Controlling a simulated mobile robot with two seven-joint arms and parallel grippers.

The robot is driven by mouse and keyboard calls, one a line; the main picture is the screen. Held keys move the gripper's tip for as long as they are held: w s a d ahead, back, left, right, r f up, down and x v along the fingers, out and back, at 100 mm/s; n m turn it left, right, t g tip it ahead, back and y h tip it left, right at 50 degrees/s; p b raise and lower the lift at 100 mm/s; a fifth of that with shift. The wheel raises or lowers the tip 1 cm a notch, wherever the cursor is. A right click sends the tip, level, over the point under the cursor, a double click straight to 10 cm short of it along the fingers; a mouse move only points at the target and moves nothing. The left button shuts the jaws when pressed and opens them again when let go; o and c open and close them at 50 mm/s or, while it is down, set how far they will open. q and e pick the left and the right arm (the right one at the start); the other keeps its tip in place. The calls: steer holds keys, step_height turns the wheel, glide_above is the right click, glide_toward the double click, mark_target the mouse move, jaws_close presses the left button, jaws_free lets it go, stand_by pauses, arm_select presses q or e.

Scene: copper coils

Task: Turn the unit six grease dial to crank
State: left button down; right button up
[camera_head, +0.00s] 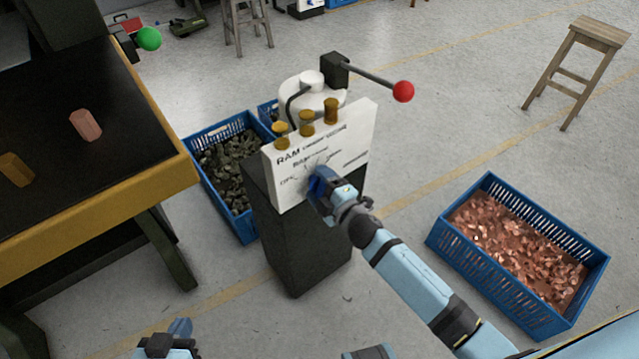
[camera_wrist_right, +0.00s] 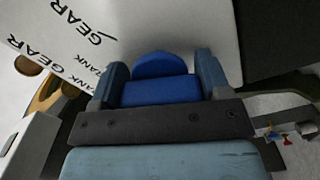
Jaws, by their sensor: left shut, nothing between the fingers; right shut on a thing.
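A white panel (camera_head: 350,140) with printed black lettering stands on a dark pedestal (camera_head: 300,250). In the right wrist view, words reading GEAR and CRANK show on the panel (camera_wrist_right: 190,25). My right gripper (camera_head: 320,183) is at the panel's lower front. In the right wrist view, its two fingers are shut on a blue dial (camera_wrist_right: 160,78) with a rounded top. The gripper hides most of the dial in the head view, and I cannot tell which word it points to. My left gripper (camera_head: 180,328) is shut and empty at the bottom left, away from the panel.
Yellow knobs (camera_head: 306,122) line the panel's top edge, near a lever with a red ball (camera_head: 403,91). A blue crate of copper pieces (camera_head: 435,235) stands at right and a blue crate of dark pieces (camera_head: 246,231) behind the pedestal. A yellow-edged table (camera_head: 165,185) is at left.

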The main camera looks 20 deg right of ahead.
stand_by(0.3)
arm_select(q)
steer(key=shift+r, duration=0.15)
arm_select(e)
steer(key=o, duration=0.9)
arm_select(q)
steer(key=shift+a+p, duration=0.1)
steer(key=shift+p, duration=0.45)
arm_select(e)
steer(key=v, duration=1.3)
steer(key=shift+s+d, duration=0.1)
steer(key=shift+s, duration=0.3)
arm_select(q)
steer(key=shift+s, duration=0.15)
arm_select(e)
steer(key=shift+s, duration=0.1)
